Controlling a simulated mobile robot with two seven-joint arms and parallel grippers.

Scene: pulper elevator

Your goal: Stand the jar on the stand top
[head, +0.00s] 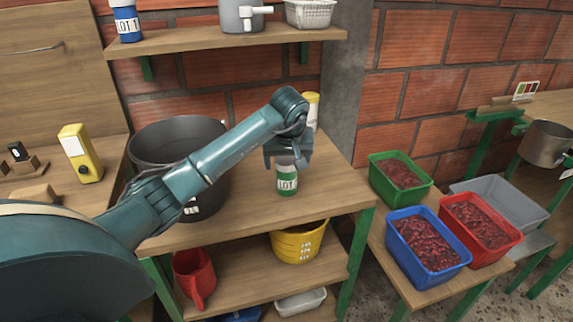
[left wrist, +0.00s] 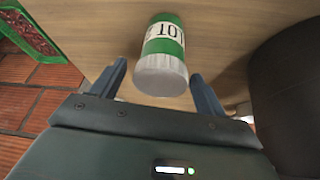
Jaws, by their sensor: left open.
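In the left wrist view the two fingers (left wrist: 160,85) are spread, one on each side of the lid, with a gap to each. My right gripper is not in view.
A large dark pot (head: 178,135) stands left of the jar, partly behind my arm. A yellow-and-white container (head: 311,105) stands behind the gripper. A shelf (head: 225,40) overhangs the back. Green, blue and red crates (head: 428,275) are at the right. The stand's front right is clear.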

